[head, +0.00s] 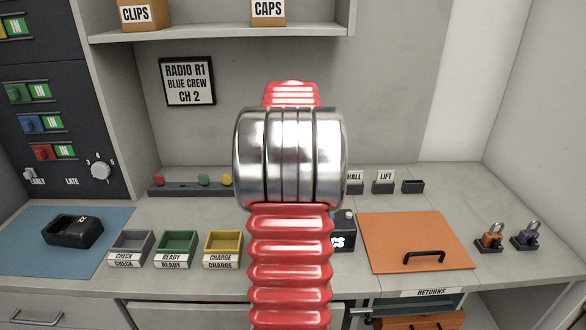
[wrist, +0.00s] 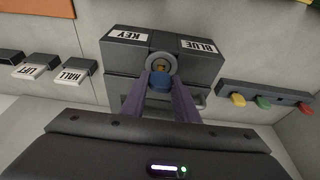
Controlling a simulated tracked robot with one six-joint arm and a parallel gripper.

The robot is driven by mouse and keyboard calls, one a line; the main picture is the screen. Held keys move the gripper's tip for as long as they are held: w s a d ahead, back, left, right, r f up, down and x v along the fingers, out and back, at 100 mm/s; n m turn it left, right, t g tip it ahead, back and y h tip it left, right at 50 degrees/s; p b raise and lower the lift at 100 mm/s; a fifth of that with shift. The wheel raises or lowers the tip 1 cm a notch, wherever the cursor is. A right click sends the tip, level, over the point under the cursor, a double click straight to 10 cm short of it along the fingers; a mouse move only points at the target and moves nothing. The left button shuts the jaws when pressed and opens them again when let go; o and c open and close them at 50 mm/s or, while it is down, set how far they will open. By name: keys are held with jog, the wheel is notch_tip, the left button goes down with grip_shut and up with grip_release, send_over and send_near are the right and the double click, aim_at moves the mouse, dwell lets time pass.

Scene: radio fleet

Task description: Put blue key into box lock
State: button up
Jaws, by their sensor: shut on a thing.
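The grey lock box (wrist: 125,68), with labels reading BLUE and KEY, stands straight ahead in the wrist view. Its round metal lock (wrist: 160,58) is at the middle of the near face. My gripper (wrist: 161,78) is shut on the blue key (wrist: 160,84), directly in front of the lock. The key's blue head shows between the two fingers, with a brass-coloured spot beyond it inside the lock ring. I cannot tell how far the key reaches into the lock. In the head view my own arm hides the gripper, the key and the lock box.
Small HALL (head: 355,184) and LIFT (head: 386,184) holders stand on one side of the box, and a bar with coloured knobs (head: 190,186) on the other. An orange panel (head: 415,235) and padlocks (head: 491,237) lie right. Grey, green (head: 176,245) and yellow trays stand front left.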

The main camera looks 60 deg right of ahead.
jog(key=shift+f, duration=0.85)
jog(key=o, duration=1.1)
jog(key=v, duration=1.3)
jog(key=shift+r, duration=0.3)
jog(key=shift+s+a, duration=0.1)
